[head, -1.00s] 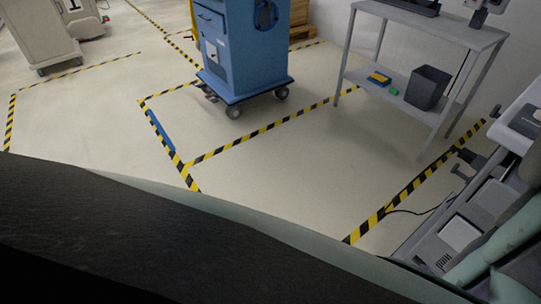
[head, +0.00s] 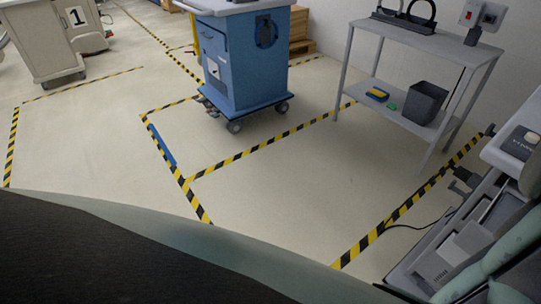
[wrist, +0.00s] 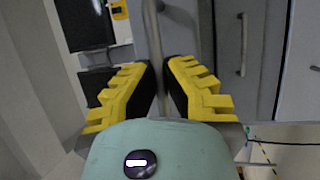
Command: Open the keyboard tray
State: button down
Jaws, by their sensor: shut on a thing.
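My gripper (wrist: 164,85), with yellow ridged fingers, is closed around a slim grey upright bar (wrist: 154,40) in the wrist view. The bar looks like a handle on the grey cart; the fingers hide part of it. I cannot tell whether it belongs to the keyboard tray, and no keyboard is clearly visible. In the head view, a grey cart (head: 505,158) stands at the right edge, with pale trays or panels (head: 448,258) low on it, partly covered by my arm. My gripper is not clearly seen there.
A grey panel with a handle (wrist: 243,45) is right of my gripper, and a dark screen (wrist: 84,24) is upper left. A blue cart (head: 240,70) and a grey shelf table (head: 425,40) with a dark bin (head: 426,102) stand beyond clear, taped floor.

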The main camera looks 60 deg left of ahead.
jog(key=c, duration=1)
grip_release()
jog(key=v, duration=0.7)
jog(key=shift+s+f, duration=0.1)
jog(key=shift+s, duration=0.15)
